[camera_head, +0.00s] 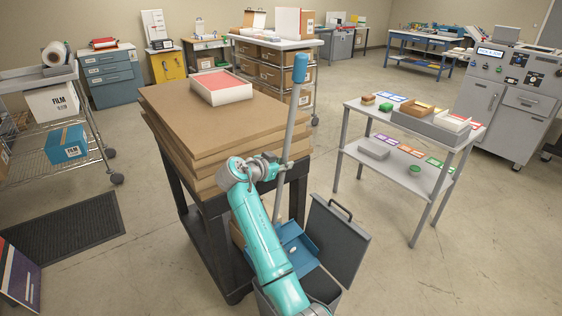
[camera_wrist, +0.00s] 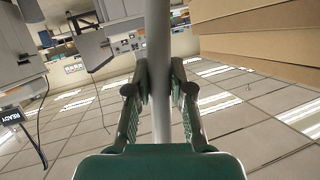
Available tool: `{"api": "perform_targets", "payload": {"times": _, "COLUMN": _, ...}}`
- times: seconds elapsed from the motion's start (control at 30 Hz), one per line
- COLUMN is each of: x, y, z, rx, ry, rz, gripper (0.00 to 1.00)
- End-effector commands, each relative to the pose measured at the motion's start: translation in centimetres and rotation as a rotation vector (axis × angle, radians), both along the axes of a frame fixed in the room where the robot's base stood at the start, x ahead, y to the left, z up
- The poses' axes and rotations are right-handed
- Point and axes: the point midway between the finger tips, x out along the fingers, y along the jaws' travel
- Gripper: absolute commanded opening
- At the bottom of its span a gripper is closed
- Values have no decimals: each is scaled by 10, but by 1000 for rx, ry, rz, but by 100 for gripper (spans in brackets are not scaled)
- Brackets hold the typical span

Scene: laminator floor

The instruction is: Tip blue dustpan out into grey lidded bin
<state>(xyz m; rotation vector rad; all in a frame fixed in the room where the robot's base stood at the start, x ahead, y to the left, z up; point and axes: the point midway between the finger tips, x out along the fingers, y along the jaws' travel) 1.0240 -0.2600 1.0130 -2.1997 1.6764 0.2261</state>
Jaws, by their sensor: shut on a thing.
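The blue dustpan (camera_head: 297,246) has a long grey pole with a blue grip at its top, standing nearly upright, leaning slightly right. My gripper (camera_wrist: 160,92) is shut on the pole, with one finger on each side of it in the wrist view. In the head view my gripper (camera_head: 284,166) is partly hidden by my wrist. The dustpan's blue pan is low, at the opening of the grey lidded bin (camera_head: 326,292). The bin's lid (camera_head: 337,240) stands open, with a dark handle on it. My arm covers part of the pan and bin; I cannot tell what the pan holds.
A cart with stacked brown boards (camera_head: 185,115) and a red-topped white box (camera_head: 221,86) stands close left of the pole. A grey two-shelf table (camera_head: 405,175) stands to the right. A dark mat (camera_head: 62,232) lies on the left floor. Open floor lies in the right foreground.

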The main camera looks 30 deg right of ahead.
Motion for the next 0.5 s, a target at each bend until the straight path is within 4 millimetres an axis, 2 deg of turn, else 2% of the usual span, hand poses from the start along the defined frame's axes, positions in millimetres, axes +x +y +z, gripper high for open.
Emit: {"api": "perform_targets", "payload": {"times": 0.5, "x": -29, "y": 0, "z": -3, "rx": 1, "ry": -56, "rz": 0, "gripper": 0}}
